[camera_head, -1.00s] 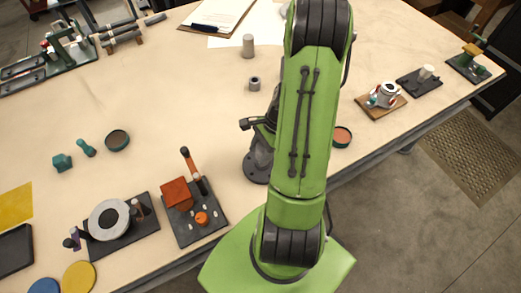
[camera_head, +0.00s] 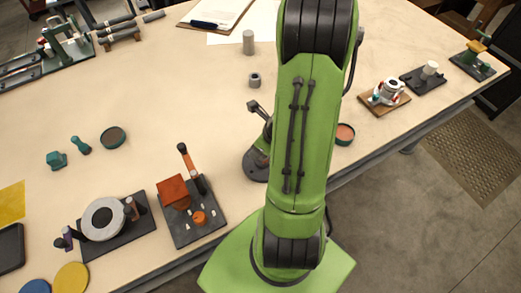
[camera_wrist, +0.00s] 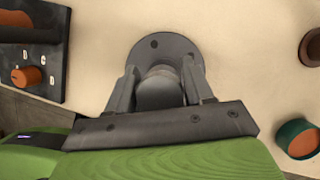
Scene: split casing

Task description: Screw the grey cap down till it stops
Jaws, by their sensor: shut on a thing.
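In the wrist view, my gripper (camera_wrist: 157,92) has its two grey fingers closed on either side of a rounded grey part, which looks like the grey cap (camera_wrist: 160,94). Just beyond it is a round dark-grey flange with bolt holes (camera_wrist: 153,47), lying on the table. The join between cap and base is hidden by the cap and fingers, so I cannot tell how far down it sits. In the head view the flange (camera_head: 252,168) shows left of my green arm. The arm hides the cap and fingertips there.
A dark board with an orange block (camera_head: 173,192) stands left of the flange. A small grey ring (camera_head: 255,80) and a grey cylinder (camera_head: 249,42) stand farther back. A round tin (camera_head: 344,134) is right of my arm. The table's middle left is mostly clear.

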